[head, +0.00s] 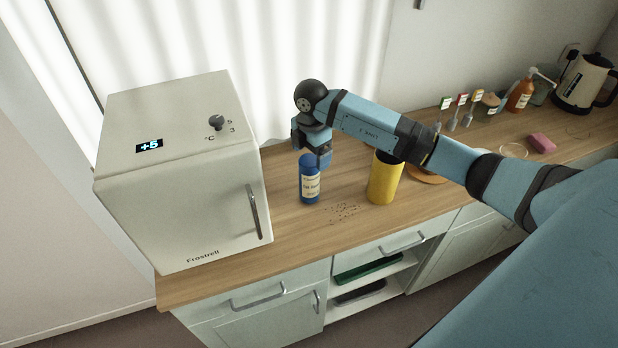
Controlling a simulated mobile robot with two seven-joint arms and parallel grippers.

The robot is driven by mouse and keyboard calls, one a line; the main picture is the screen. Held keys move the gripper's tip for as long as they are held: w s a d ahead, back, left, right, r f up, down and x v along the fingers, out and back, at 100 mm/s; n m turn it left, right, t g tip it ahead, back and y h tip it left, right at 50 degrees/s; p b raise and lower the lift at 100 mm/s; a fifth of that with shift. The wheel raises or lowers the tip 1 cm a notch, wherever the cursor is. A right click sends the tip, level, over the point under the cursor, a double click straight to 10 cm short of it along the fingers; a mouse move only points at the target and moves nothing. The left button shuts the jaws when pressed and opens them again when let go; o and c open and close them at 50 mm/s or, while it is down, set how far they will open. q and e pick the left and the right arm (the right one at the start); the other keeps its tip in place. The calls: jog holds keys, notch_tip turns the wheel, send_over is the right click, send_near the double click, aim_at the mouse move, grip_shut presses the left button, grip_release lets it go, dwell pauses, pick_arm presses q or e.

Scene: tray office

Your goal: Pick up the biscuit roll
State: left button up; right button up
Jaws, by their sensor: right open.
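The biscuit roll (309,182) is a blue cylinder with a cream label, standing upright on the wooden counter to the right of the white fridge. My right gripper (313,152) is open, pointing down just above and behind the top of the roll. One finger overlaps the roll's top edge in the picture, and I cannot tell whether they touch. The far side of the roll is hidden. My left gripper is not in view.
The small white fridge (185,180) stands close on the left. A yellow canister (384,180) stands to the right under my forearm. Dark crumbs (344,212) lie between.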

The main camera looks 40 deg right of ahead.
aim_at(309, 176)
jog(key=shift+a+f+p, duration=0.2)
jog(key=shift+f+p, duration=0.2)
jog(key=shift+f, duration=0.95)
jog(key=shift+a+f+p, duration=0.2)
jog(key=shift+f+p, duration=0.15)
jog(key=shift+f, duration=1)
jog(key=c, duration=1.1)
jog(key=shift+r, duration=0.1)
